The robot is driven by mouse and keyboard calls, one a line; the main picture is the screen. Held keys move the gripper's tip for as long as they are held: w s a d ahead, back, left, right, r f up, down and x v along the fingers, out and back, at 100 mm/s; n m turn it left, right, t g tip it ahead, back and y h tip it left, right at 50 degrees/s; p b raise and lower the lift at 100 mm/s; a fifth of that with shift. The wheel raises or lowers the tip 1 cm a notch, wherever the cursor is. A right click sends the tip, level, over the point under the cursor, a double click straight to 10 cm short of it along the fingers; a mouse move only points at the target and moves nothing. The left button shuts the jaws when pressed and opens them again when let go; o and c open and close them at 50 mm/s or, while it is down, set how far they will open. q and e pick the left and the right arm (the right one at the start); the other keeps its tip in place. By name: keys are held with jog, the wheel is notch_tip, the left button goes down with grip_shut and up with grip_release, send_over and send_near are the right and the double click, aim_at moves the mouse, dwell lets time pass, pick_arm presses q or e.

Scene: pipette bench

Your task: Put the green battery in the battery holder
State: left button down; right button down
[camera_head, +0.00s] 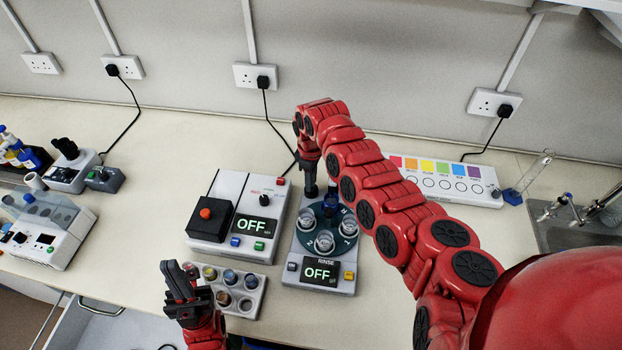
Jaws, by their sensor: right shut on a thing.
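I cannot make out a green battery or a battery holder in the head view. My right gripper (311,190) points down at the back left of the rinse device (318,283), close to its round dark carousel (304,228). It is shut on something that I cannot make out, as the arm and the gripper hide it. My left gripper (180,272) is at the lower left, its fingers pointing up, beside the white rack of small round wells (238,310). Whether its jaws are apart is unclear.
A white device with a black block (210,215) stands left of the rinse device. A white panel with coloured squares (437,190) lies behind my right arm. A sink (560,235) is at the right, and more instruments (45,228) at the left.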

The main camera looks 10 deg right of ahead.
jog(key=c, duration=0.6)
grip_release()
jog(key=shift+f, duration=0.1)
jog(key=shift+r, duration=0.25)
jog(key=shift+w+r, duration=0.15)
jog(key=shift+r, duration=0.05)
jog(key=shift+r+b, duration=1.85)
jog(key=shift+r, duration=4.05)
jog(key=shift+f, duration=0.1)
